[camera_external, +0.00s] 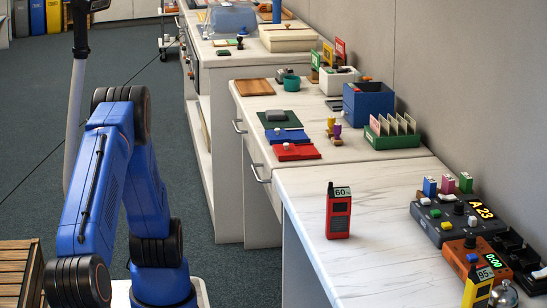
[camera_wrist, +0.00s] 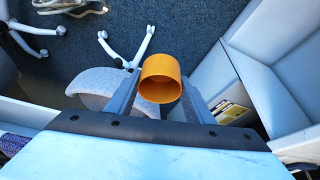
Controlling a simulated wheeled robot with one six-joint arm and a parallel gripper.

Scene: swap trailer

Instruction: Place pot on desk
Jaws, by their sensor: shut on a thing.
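An orange, hollow, round pot (camera_wrist: 160,67) is between the two grey fingers of my gripper (camera_wrist: 161,84) in the wrist view. My gripper is shut on it, and the pot's open end faces the camera. The pot is held in the air over a scene of chairs and dark carpet. In the external view my blue arm bends down at the left, and neither my gripper nor the orange pot shows there. White desks run along the right: a near one (camera_external: 385,225) and a middle one (camera_external: 258,105).
The near desk carries a red handheld device (camera_external: 339,213) and control boxes (camera_external: 455,215). A grey chair (camera_wrist: 108,86) lies below the pot. The near desk's left part is clear.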

